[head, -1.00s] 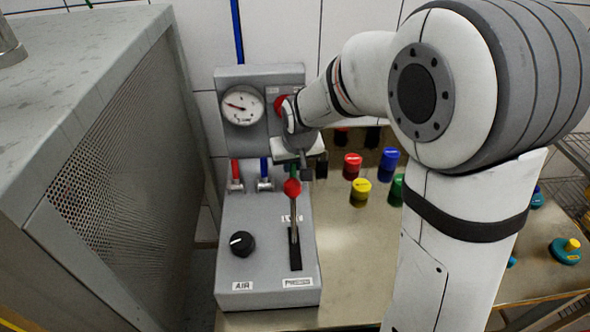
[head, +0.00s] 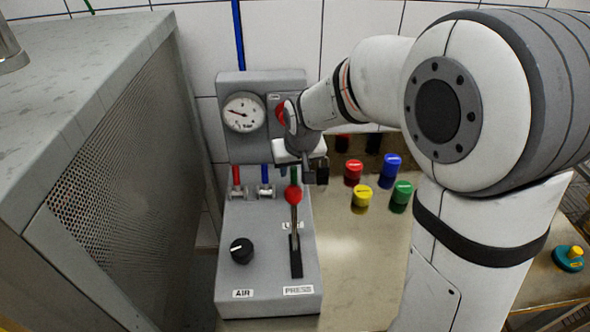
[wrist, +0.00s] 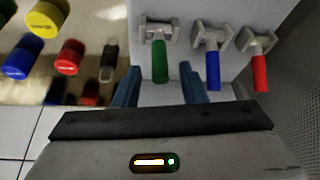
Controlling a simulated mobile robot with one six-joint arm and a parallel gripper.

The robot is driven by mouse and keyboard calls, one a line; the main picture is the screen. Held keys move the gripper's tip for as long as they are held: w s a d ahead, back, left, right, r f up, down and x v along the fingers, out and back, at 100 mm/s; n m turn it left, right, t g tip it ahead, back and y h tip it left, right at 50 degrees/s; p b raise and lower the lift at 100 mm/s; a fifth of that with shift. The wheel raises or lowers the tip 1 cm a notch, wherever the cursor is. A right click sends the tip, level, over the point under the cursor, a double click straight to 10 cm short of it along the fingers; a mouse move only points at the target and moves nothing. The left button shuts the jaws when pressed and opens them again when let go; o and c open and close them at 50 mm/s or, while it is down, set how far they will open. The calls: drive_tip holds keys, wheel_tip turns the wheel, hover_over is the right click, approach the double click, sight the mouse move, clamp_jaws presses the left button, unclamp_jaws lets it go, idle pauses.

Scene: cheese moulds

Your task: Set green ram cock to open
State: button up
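The green ram cock (wrist: 160,62) has a green handle on a grey valve body at the back of the grey control box. In the wrist view its handle points towards my gripper, in line with its valve body. In the head view the green handle (head: 294,174) is partly hidden behind the red lever knob. My gripper (wrist: 160,84) is open, with one dark blue finger to each side of the green handle's end. I cannot tell whether the fingers are level with it or above it. In the head view my gripper (head: 308,170) is just right of the cock.
A blue-handled cock (wrist: 213,68) and a red-handled cock (wrist: 260,72) stand beside the green one. A red-knobbed lever (head: 293,195) rises close in front. A pressure gauge (head: 244,112) is behind. Several coloured pots, one of them yellow (head: 361,196), stand on the counter to the right.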

drive_tip(key=v, duration=0.6)
drive_tip(key=shift+s, duration=0.1)
